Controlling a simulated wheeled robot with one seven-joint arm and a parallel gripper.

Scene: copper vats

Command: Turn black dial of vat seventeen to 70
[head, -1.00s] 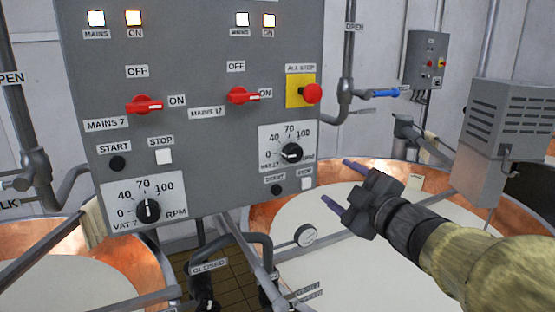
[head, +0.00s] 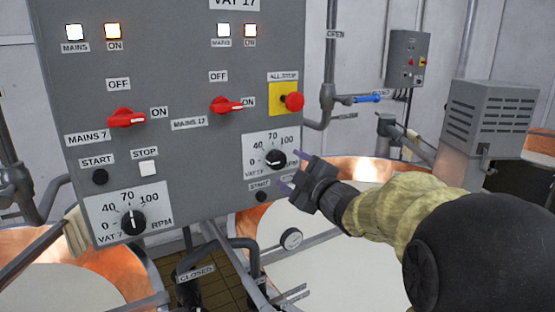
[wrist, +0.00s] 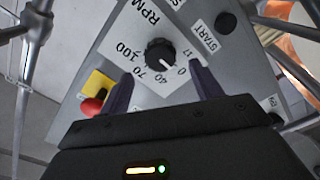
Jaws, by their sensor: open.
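The black dial of vat 17 (head: 276,159) sits on a white scale plate (head: 258,143) marked 0, 40, 70, 100 at the right side of the grey panel. In the wrist view the dial (wrist: 160,52) has its white mark pointing close to 0. My gripper (head: 289,170) is open, its two purple fingers just right of the dial in the head view. I cannot tell the exact gap to the panel.
A red all-stop button (head: 294,102) on a yellow plate is above the dial. A black start button (head: 261,197) is just below it. The vat 7 dial (head: 133,221) is at lower left, and two red switches (head: 227,105) sit higher. Open copper vats stand below.

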